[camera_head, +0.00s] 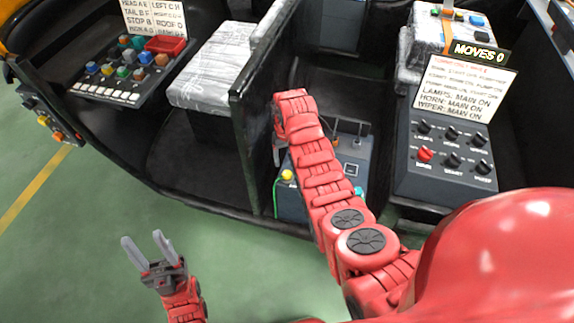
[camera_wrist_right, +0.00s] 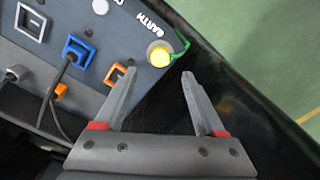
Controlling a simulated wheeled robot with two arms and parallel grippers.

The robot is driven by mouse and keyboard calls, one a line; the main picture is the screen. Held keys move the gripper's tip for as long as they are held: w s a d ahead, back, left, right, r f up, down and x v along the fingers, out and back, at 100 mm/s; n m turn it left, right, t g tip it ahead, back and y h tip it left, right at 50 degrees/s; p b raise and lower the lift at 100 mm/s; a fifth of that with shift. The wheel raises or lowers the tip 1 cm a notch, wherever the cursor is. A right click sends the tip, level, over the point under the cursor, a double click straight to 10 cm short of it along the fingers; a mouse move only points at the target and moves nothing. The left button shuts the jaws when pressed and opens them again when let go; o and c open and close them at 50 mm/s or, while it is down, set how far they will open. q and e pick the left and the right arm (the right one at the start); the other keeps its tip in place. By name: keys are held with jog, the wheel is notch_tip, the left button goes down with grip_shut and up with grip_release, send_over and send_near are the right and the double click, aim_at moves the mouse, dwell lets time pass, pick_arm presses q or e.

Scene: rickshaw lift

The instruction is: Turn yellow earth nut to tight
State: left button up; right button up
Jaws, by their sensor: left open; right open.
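The yellow earth nut (camera_wrist_right: 159,55) sits on the grey panel (camera_wrist_right: 100,45) beside the word EARTH, with a green wire running from it. In the head view the nut (camera_head: 287,175) shows at the panel's left edge, with the green wire below it. My right gripper (camera_wrist_right: 156,78) is open and empty, its fingertips just short of the nut and apart from it. In the head view my right arm covers much of the panel, and its gripper is mostly hidden. My left gripper (camera_head: 149,243) is open and empty over the green floor at the lower left.
The panel also has a blue connector (camera_wrist_right: 77,50) with a dark cable and an orange socket (camera_wrist_right: 118,75). A black wall (camera_head: 255,140) stands left of my right arm. A switch box (camera_head: 445,155) with knobs stands to the right. The green floor (camera_head: 70,235) is clear.

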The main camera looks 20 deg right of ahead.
notch_tip(320, 180, up, 10)
jog(key=p, duration=0.3)
jog(key=shift+f, duration=0.1)
dwell(0.3)
